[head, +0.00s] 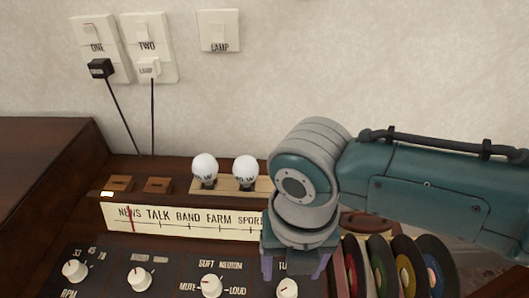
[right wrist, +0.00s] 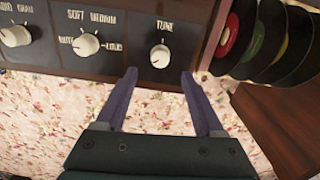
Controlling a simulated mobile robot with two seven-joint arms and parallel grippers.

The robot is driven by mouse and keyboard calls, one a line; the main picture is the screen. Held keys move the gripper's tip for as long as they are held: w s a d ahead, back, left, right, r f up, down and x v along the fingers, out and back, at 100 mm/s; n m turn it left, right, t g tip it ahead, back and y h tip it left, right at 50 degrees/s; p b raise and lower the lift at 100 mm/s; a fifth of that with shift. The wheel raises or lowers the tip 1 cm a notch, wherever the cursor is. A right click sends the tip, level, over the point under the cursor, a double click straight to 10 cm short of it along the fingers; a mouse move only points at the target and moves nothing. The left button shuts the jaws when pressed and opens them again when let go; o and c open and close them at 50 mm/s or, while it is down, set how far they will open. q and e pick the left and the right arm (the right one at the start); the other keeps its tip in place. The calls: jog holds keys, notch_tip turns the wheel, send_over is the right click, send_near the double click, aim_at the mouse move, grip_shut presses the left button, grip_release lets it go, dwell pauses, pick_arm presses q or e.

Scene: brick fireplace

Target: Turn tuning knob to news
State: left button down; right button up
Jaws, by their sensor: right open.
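The white tuning knob (right wrist: 160,56), labelled TUNE, is on the dark front panel of the radio in the right wrist view. It also shows at the bottom of the head view (head: 288,289), with its label partly covered by my right arm. The dial strip (head: 180,219) reads NEWS, TALK, BAND, FARM and SPORT, its right end hidden by my arm. Its red needle (head: 130,219) crosses the word NEWS. My right gripper (right wrist: 158,74) is open and empty. In the right wrist view its two purple fingertips lie just below the knob, one to each side, without visible contact.
Other knobs, RPM (head: 75,270) and volume (head: 211,285), sit left of the tuning knob. Two white bulbs (head: 205,168) stand on top of the radio. Several records (head: 404,270) stand in a row at the right. Wall switches (head: 148,45) with plugged cords are behind.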

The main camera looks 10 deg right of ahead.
jog(key=shift+r+p, duration=0.35)
jog(key=shift+r, duration=1.35)
